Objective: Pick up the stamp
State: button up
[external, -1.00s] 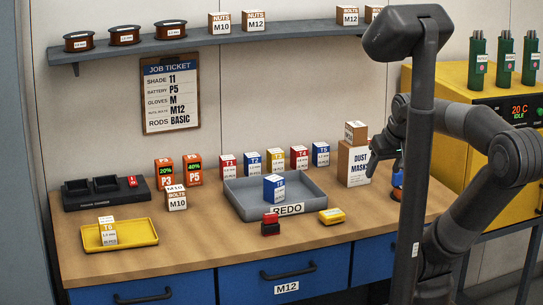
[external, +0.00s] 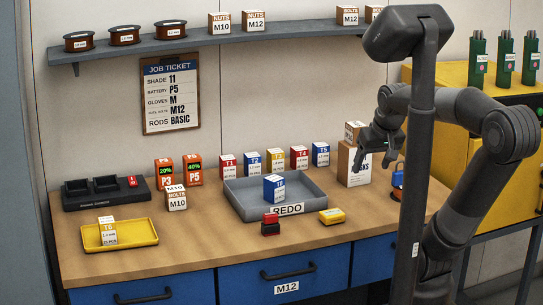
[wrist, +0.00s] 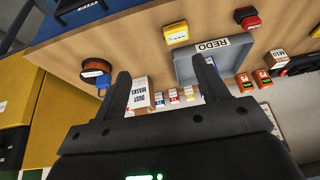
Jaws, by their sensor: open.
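In the wrist view the stamp (wrist: 247,17) shows near the top, right of the yellow box. My gripper (external: 372,163) is open and empty, in the air near the dust mask box, well to the right of the stamp and higher. Its two fingers (wrist: 162,67) also show in the wrist view with nothing between them.
A small yellow box (external: 332,216) lies right of the stamp. A blue T-labelled box (external: 275,188) stands in the tray. The dust mask box (external: 355,172) and a blue padlock-like thing (external: 398,178) are near my gripper. The bench front by the stamp is clear.

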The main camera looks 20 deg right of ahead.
jog(key=w+a+f+g, duration=0.1)
jog(key=w+a+g, duration=0.1)
jog(key=w+a, duration=0.5)
jog(key=g, duration=0.3)
send_over(270, 214)
jog(key=f, duration=0.7)
jog(key=shift+w+d+f, duration=0.1)
jog(key=shift+d+f, duration=0.1)
notch_tip(270, 214, down, 5)
jog(key=shift+r, duration=0.2)
jog(key=shift+a+f, duration=0.15)
jog(key=shift+f, duration=2.95)
jog(key=c, duration=1.1)
